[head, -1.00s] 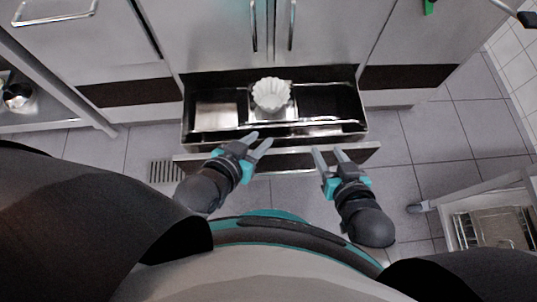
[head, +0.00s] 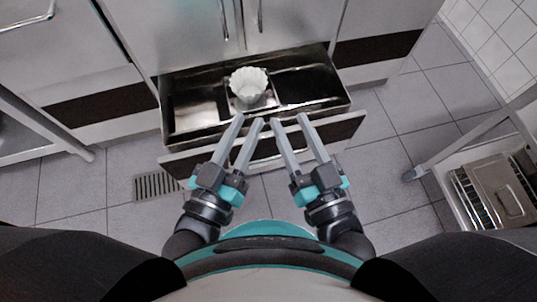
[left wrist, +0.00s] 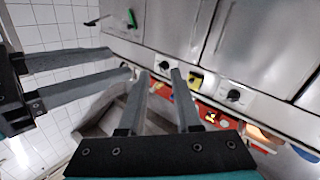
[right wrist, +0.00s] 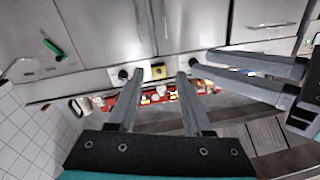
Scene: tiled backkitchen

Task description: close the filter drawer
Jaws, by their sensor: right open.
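The filter drawer (head: 178,129) stands pulled out below the steel cabinet doors. A white fluted filter (head: 249,85) sits in its middle section. The dark drawer front (head: 187,161) faces me, partly covered by my fingers. My left gripper (head: 248,119) is open, its fingers over the drawer front in the head view. My right gripper (head: 288,119) is open beside it, to the right. I cannot tell whether either touches the drawer. Both are empty. Their open fingers also show in the left wrist view (left wrist: 159,71) and right wrist view (right wrist: 160,72).
Steel doors with upright handles (head: 224,20) are above the drawer. A floor grate (head: 157,186) lies at the left. A metal rack (head: 495,185) stands at the right. Tiled floor (head: 400,130) is clear between the drawer and the rack.

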